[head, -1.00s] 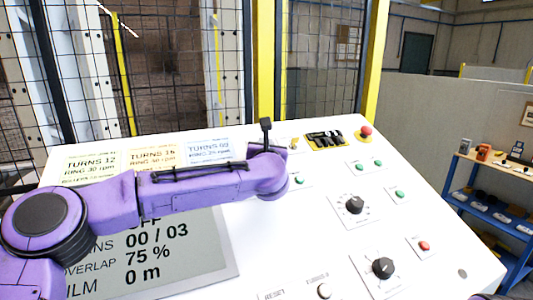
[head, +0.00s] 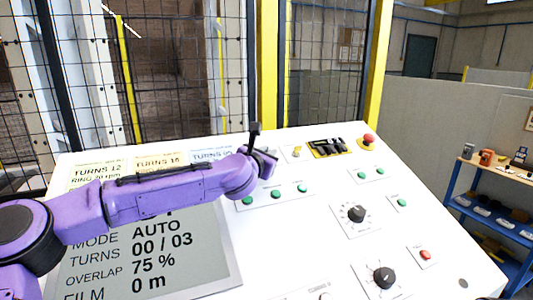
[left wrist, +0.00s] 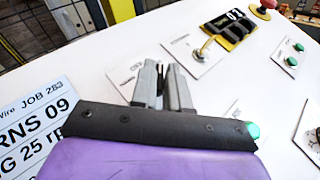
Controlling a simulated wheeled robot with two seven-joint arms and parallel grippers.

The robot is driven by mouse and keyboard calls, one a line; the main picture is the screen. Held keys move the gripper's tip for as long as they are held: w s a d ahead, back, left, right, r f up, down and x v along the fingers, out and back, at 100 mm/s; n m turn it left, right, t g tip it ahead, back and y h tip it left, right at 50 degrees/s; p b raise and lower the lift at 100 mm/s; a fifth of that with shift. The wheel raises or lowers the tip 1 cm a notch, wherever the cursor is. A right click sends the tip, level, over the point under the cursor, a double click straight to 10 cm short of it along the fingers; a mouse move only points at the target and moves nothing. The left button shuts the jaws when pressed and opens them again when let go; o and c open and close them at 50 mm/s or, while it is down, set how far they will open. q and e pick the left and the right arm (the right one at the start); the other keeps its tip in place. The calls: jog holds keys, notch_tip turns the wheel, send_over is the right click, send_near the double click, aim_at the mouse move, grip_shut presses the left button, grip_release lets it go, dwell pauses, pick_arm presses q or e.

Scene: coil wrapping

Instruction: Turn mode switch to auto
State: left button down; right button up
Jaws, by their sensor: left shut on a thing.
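My left gripper (head: 269,158) is low over the upper part of the white sloping panel (head: 275,232). In the left wrist view its grey fingers (left wrist: 163,88) are shut, with a dark sliver between them. They stand on a pale label plate, so the thing held appears to be the mode switch, mostly hidden by the fingers. The panel's display (head: 160,255) reads MODE AUTO, TURNS 00 / 03, OVERLAP 75 %. My right gripper is not in view.
Right of the fingers are a brass toggle (left wrist: 203,50), a black counter block (head: 329,147) and a red mushroom button (head: 368,140). Green buttons (head: 276,195) and two black dials (head: 356,213) sit lower. A mesh fence (head: 180,70) stands behind the panel.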

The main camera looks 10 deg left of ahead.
pick_arm(q)
jog(key=shift+f, duration=0.15)
jog(key=c, duration=1.3)
grip_release()
jog(key=shift+o, duration=0.5)
jog(key=shift+w, duration=0.2)
jog(key=s+b, duration=0.1)
jog(key=s, duration=0.2)
jog(key=s+a+b, duration=0.1)
jog(key=s, duration=0.2)
jog(key=s+r+b, duration=0.1)
jog(key=s+b, duration=0.1)
jog(key=s, duration=0.2)
jog(key=shift+a, duration=0.2)
jog(key=shift+s, duration=0.3)
